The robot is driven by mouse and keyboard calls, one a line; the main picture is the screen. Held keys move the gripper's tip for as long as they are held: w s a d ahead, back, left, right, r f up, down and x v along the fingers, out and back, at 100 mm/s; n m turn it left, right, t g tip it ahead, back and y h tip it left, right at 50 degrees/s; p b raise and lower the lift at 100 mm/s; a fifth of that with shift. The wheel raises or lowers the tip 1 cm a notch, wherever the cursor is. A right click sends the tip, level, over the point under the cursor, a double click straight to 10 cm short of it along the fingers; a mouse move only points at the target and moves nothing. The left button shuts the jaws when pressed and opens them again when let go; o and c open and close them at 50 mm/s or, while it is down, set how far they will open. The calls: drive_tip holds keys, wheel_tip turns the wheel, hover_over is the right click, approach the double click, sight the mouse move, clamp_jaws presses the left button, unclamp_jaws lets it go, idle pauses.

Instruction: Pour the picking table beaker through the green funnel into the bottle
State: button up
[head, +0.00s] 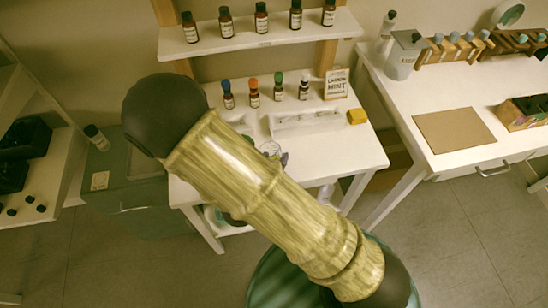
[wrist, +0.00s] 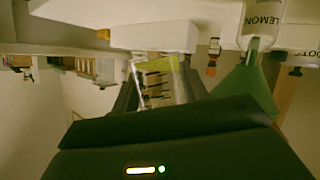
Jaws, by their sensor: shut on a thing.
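In the wrist view, where the scene appears upside down, my gripper (wrist: 163,88) is shut on a clear beaker (wrist: 162,88) with dark markings and a yellow-green band at its table-side end. The beaker looks slightly tilted. A green funnel (wrist: 250,82) sits at the neck of a bottle labelled LEMON (wrist: 263,15), to the right of the beaker and apart from it in the picture. In the head view, my arm covers the gripper and most of this area, so I cannot clearly make out the beaker or funnel there.
A small white table (head: 340,145) holds several capped bottles, a mint sign (head: 336,84) and a yellow block (head: 357,117). A shelf (head: 260,36) with several brown bottles is above it. A second table (head: 385,80) at right carries racks and a brown mat (head: 455,131).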

sight(268, 147)
drive_tip(key=shift+a+r+p, duration=0.15)
drive_tip(key=shift+p, duration=0.25)
drive_tip(key=shift+n+h, duration=0.5)
drive_tip(key=shift+n, duration=0.3)
drive_tip(key=shift+w+a+r+p, duration=0.1)
drive_tip(key=shift+a+r+p, duration=0.05)
drive_tip(key=shift+r+p, duration=0.8)
drive_tip(key=shift+w+a+r+p, duration=0.1)
drive_tip(key=shift+a+r+p, duration=0.1)
drive_tip(key=shift+r+p, duration=0.8)
drive_tip(key=shift+a+r+p, duration=0.15)
drive_tip(key=shift+r+p, duration=0.45)
drive_tip(key=shift+p, duration=0.65)
drive_tip(key=shift+w+a+r+n+g+h+p, duration=0.25)
drive_tip(key=shift+a+r+n+h+p, duration=0.2)
drive_tip(key=shift+p, duration=0.65)
drive_tip(key=shift+a+r+n+h+p, duration=0.25)
drive_tip(key=shift+n+h+p, duration=0.1)
drive_tip(key=shift+n+p, duration=0.35)
drive_tip(key=shift+d+f+n+h, duration=0.1)
drive_tip(key=shift+f+n+h, duration=0.35)
drive_tip(key=shift+n, duration=0.1)
drive_tip(key=shift+r+n+h, duration=0.45)
drive_tip(key=shift+r+n, duration=0.05)
drive_tip(key=shift+n, duration=0.1)
drive_tip(key=shift+f+p, duration=0.15)
drive_tip(key=shift+p, duration=0.3)
drive_tip(key=shift+f+n+g, duration=0.1)
drive_tip(key=shift+n+g, duration=0.15)
drive_tip(key=shift+n, duration=0.15)
